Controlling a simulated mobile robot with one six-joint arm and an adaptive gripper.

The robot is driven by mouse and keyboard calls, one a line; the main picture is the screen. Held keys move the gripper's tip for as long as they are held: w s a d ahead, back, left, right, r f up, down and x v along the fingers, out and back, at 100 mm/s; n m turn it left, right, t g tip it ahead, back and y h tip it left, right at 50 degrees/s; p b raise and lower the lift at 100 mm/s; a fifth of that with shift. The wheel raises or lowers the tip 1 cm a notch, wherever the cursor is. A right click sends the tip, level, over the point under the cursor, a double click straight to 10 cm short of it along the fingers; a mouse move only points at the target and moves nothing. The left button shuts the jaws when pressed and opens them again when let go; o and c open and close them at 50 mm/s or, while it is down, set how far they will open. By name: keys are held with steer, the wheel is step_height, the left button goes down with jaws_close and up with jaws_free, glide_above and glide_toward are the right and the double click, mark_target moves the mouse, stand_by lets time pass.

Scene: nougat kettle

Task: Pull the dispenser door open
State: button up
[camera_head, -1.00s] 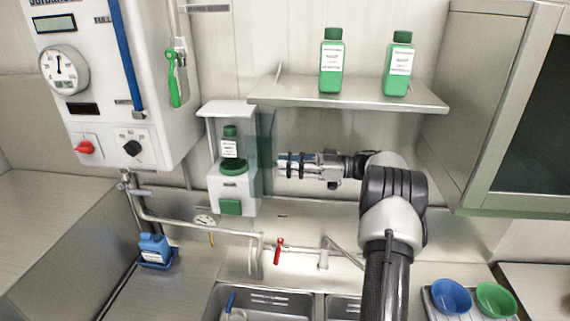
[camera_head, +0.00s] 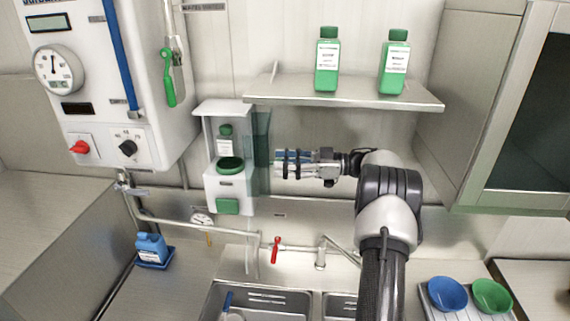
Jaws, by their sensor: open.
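The white dispenser (camera_head: 231,192) is mounted on the back wall, right of the large control box. Its see-through green-tinted door (camera_head: 262,150) stands swung out at the dispenser's right side, so the front is uncovered. Inside show a green-capped bottle (camera_head: 225,142) and a green round cup (camera_head: 230,165). My gripper (camera_head: 279,164) is just right of the door, pointing left at it, with its jaws open. Whether a fingertip touches the door I cannot tell.
A metal shelf (camera_head: 345,93) with two green bottles is above my gripper. A pipe with a red-handled valve (camera_head: 276,249) and the sink (camera_head: 265,297) are below. A wall cabinet (camera_head: 480,120) is at the right. Blue (camera_head: 447,293) and green (camera_head: 492,296) bowls stand at lower right.

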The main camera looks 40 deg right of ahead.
steer(key=v, duration=1.2)
stand_by(0.5)
